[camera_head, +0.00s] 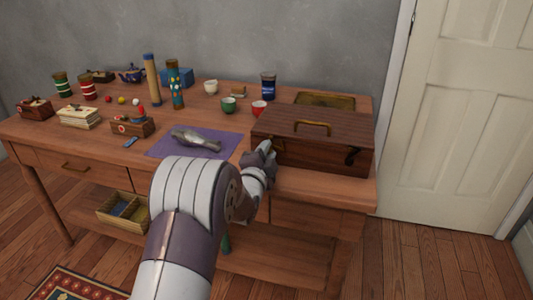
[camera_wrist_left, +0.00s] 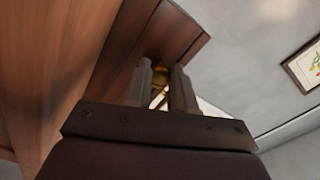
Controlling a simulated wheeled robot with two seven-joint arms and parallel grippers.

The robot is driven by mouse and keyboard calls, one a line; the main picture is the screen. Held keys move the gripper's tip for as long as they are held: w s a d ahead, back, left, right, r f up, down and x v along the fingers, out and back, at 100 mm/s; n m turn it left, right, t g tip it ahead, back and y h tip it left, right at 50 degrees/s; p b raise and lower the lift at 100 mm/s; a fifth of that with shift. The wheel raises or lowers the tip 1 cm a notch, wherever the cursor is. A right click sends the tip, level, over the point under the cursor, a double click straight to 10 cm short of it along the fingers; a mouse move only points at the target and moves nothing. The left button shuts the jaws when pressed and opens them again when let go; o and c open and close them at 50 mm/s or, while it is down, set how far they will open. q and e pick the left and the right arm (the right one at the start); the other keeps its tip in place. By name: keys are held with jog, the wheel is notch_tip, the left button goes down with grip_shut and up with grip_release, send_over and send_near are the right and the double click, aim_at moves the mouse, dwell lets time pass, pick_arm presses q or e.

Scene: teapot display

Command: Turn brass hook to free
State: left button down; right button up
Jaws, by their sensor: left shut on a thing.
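A dark wooden box (camera_head: 325,152) with a brass handle (camera_head: 312,127) on its closed lid stands at the right end of the table. A dark hook (camera_head: 352,155) shows on the right of its front. My left gripper (camera_head: 266,148) is at the left of the box front. In the left wrist view, the brass hook (camera_wrist_left: 160,72) shows between the fingers of my left gripper (camera_wrist_left: 163,85), against the box wood (camera_wrist_left: 150,35). The fingers are shut on it. The hook's exact angle is hidden by the fingers. My right gripper is not in view.
A purple cloth (camera_head: 165,148) with a grey metallic object (camera_head: 195,139) lies left of the box. A brass tray (camera_head: 325,101) lies behind the box. A white door (camera_head: 460,110) is at the right.

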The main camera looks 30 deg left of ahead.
pick_arm(q)
jog(key=shift+f, duration=0.1)
jog(key=c, duration=1)
grip_release()
jog(key=shift+o, duration=0.2)
jog(key=shift+s, duration=0.1)
jog(key=p+v, duration=0.2)
jog(key=v, duration=1)
jog(key=shift+s, duration=0.35)
